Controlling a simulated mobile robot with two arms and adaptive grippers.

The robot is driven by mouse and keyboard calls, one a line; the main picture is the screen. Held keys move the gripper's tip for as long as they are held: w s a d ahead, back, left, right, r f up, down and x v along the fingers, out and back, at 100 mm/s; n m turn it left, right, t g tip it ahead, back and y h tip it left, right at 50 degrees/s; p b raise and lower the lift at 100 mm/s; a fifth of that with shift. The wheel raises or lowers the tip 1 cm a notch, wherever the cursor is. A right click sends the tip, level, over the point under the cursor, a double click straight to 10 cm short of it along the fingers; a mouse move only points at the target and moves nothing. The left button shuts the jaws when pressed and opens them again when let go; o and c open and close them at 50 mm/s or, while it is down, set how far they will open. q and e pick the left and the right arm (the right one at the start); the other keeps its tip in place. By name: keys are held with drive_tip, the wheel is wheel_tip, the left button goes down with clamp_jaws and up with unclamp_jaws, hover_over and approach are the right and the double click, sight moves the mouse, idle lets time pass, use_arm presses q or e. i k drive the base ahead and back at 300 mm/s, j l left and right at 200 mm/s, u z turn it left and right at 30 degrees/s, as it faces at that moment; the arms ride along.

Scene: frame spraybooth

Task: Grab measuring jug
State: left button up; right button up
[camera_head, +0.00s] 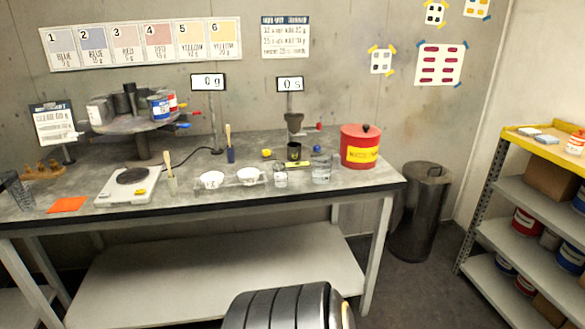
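A clear jug-like container (321,173) stands upright on the workbench, left of the red can. A smaller clear cup (280,179) stands to its left. Another clear, tall container (18,192) stands at the bench's far left end. At this size I cannot read markings on any of them, so which one is the measuring jug is not certain; the one beside the red can looks most like it. Neither of my grippers is in view.
The workbench (230,198) also holds a scale (130,186), white bowls (211,180), a black cup (294,152) and a red can (361,147). A dark bin (421,215) stands right of the bench. A shelf rack (510,190) stands at the right.

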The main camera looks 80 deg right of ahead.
sight(322, 160)
drive_tip(key=z, duration=2.95)
